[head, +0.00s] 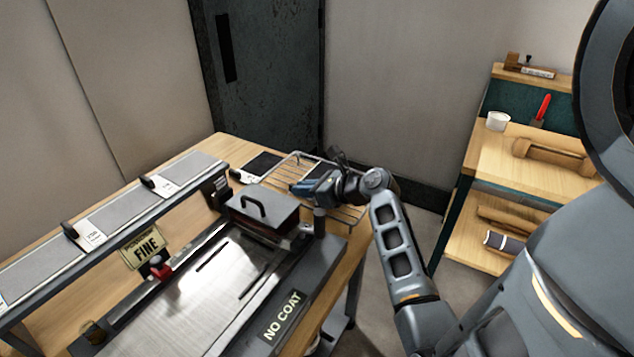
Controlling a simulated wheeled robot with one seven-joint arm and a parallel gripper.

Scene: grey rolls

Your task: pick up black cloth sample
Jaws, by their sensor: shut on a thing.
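A flat black cloth sample (263,165) with a white tag and a dark clip at its left end lies at the back of the wooden table. A second dark flat piece (320,172) shows at the wire rack, partly hidden behind my gripper. My gripper (297,188) is low over the rack's left part, with its fingers pointing left. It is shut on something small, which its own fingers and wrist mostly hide. I cannot tell from this view whether this is the edge of a black sample.
The wire rack (354,217) stands at the table's back right corner. A dark lidded block with a handle (262,208) is close in front of my gripper. A grey rail (110,232) with tagged samples runs along the left. Wooden shelves (480,150) stand at the right.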

